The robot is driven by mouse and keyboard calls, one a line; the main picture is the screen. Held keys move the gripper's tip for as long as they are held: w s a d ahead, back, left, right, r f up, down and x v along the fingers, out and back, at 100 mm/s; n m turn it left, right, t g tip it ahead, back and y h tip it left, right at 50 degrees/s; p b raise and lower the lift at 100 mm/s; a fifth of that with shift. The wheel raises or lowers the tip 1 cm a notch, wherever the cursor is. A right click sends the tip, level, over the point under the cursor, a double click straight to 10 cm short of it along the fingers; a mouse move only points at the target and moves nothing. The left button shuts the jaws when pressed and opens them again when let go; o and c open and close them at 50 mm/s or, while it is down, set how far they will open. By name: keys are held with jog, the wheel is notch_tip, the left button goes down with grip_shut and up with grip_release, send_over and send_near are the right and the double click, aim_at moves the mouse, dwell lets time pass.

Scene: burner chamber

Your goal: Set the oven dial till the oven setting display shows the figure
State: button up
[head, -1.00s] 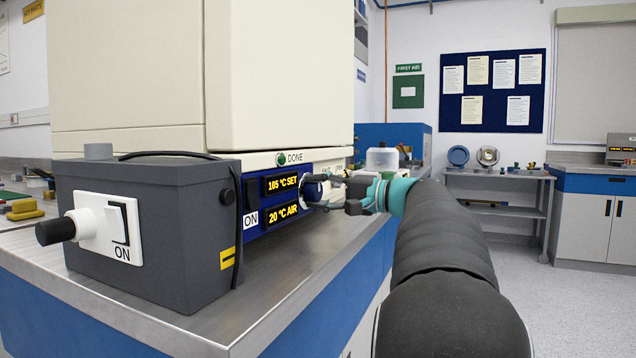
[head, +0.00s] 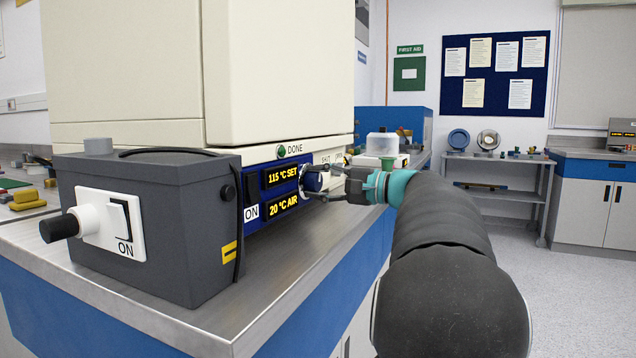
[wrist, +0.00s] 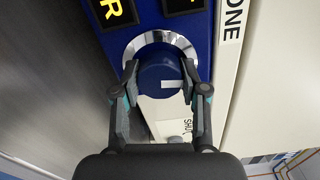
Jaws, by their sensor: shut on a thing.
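The oven setting display (head: 280,177) reads 115 °C SET in yellow figures. The oven dial (wrist: 160,82) is a dark blue knob with a white mark, set in a silver ring on the blue panel. In the head view the dial (head: 313,181) sits right of the displays, partly hidden by my fingers. My gripper (wrist: 163,88) is shut on the dial, one finger on each side. It also shows in the head view (head: 322,182), reaching in from the right.
An air display (head: 283,205) below reads 20 °C AIR. A grey box (head: 150,235) with an ON switch and black knob stands on the steel bench at the left.

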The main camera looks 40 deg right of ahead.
jog(key=o, duration=1.1)
jog(key=shift+o, duration=0.2)
jog(key=shift+d, duration=0.1)
jog(key=v, duration=1.2)
jog(key=shift+f, duration=0.1)
